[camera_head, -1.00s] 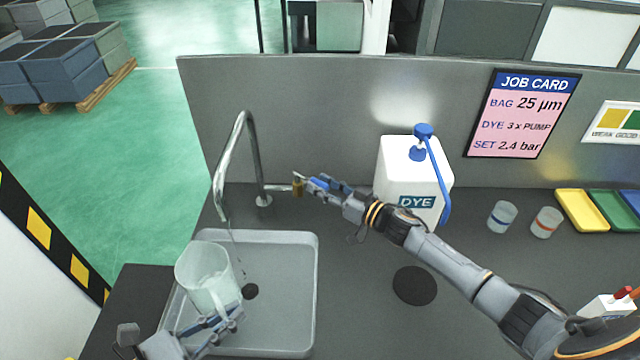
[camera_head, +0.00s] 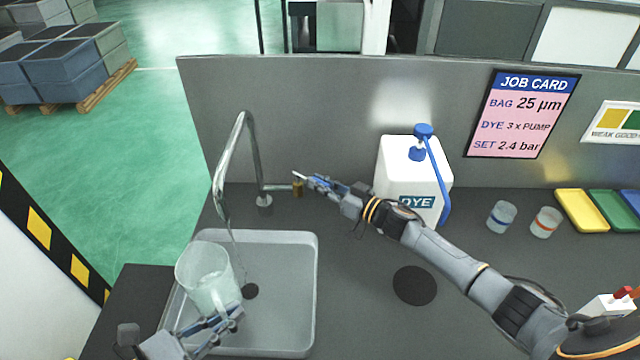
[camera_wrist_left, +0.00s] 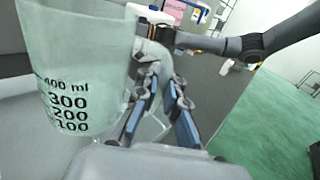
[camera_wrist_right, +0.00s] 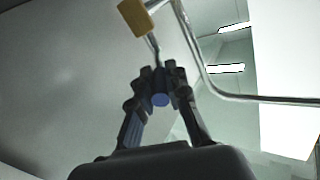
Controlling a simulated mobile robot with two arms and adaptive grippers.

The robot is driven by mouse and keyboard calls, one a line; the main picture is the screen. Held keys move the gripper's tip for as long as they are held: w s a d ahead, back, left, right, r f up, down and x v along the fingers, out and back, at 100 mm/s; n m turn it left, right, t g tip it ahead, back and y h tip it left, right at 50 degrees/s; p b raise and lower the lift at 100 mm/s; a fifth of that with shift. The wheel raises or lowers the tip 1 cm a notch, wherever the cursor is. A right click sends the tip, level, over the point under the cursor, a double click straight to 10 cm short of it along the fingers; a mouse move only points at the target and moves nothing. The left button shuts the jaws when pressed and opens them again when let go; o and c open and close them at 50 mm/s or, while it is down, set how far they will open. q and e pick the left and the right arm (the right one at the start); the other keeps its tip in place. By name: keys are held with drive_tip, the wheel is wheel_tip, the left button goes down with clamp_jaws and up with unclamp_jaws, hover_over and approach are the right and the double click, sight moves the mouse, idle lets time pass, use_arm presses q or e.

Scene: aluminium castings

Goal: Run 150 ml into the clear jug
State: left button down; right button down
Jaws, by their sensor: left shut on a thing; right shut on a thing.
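The clear jug (camera_head: 207,277) is above the sink's left part, slightly tilted, its markings facing the left wrist camera (camera_wrist_left: 68,105). My left gripper (camera_head: 235,316) is shut on the jug's handle at its right side. The steel tap (camera_head: 252,150) arches up, and its spout end is by the jug's rim. A thin faint streak hangs below the spout; I cannot tell whether it falls inside the jug. The water level is not clear.
The grey sink tray (camera_head: 290,310) has a dark drain (camera_head: 250,291). A white DYE container (camera_head: 400,170) with a blue pump stands behind my right arm. Two small cups (camera_head: 501,217) and coloured trays (camera_head: 580,210) are at the right. A back panel closes off the counter.

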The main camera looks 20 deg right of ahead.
drive_tip(key=shift+w+d+n+g+y, duration=0.2)
drive_tip(key=shift+d+n+g+y, duration=0.25)
drive_tip(key=shift+y, duration=0.35)
drive_tip(key=shift+a, duration=0.1)
drive_tip(key=c, duration=1.3)
unclamp_jaws()
drive_tip(key=shift+a, duration=0.15)
